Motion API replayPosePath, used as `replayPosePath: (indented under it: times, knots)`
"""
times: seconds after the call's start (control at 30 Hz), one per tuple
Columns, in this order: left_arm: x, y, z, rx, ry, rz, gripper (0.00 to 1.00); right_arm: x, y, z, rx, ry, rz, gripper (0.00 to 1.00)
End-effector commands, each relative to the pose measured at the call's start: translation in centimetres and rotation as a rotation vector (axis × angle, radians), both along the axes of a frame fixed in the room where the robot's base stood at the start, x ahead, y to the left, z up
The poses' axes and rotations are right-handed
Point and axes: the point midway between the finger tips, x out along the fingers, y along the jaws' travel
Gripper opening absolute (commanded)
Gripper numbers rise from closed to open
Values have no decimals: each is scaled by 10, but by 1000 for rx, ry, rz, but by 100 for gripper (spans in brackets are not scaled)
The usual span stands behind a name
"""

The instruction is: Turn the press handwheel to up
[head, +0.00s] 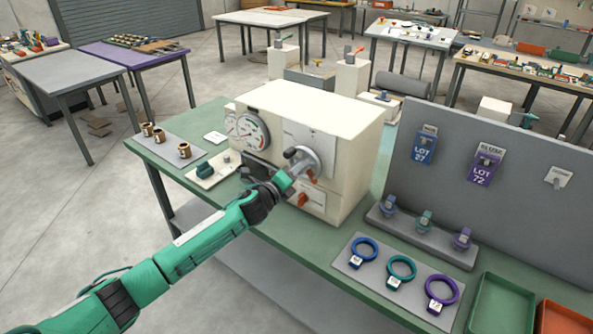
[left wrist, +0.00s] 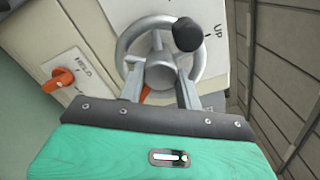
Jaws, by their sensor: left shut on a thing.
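The press handwheel (head: 302,161) is a grey ring on the front of a cream machine box. In the left wrist view the handwheel (left wrist: 123,47) shows its spokes, round hub and a black knob (left wrist: 187,34) at the upper right, near the printed word UP (left wrist: 213,30). My left gripper (head: 287,180) is at the wheel. Its fingers (left wrist: 160,92) lie on both sides of the lower hub and spoke area, shut on the wheel. An orange part (left wrist: 146,94) shows between them, mostly hidden. My right gripper is not in view.
An orange knob (left wrist: 62,78) with a label sits beside the wheel. Dials (head: 247,131) are on the same box (head: 345,135). On the green table (head: 270,225) a switch plate (head: 212,170) stands left. Colored rings (head: 401,268) and a grey upright panel (head: 520,170) are right.

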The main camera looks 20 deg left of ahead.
Motion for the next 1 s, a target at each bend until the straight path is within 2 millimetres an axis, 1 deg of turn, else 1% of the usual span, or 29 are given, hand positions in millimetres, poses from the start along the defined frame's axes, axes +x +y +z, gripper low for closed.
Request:
replayPosePath:
  times: [0.5, 1.0]
  knots:
    - [0, 0, 0, -463, 171, 2, 12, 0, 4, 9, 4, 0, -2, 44]
    - [0, 0, 2, -908, 331, 2, 12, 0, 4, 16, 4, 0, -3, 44]
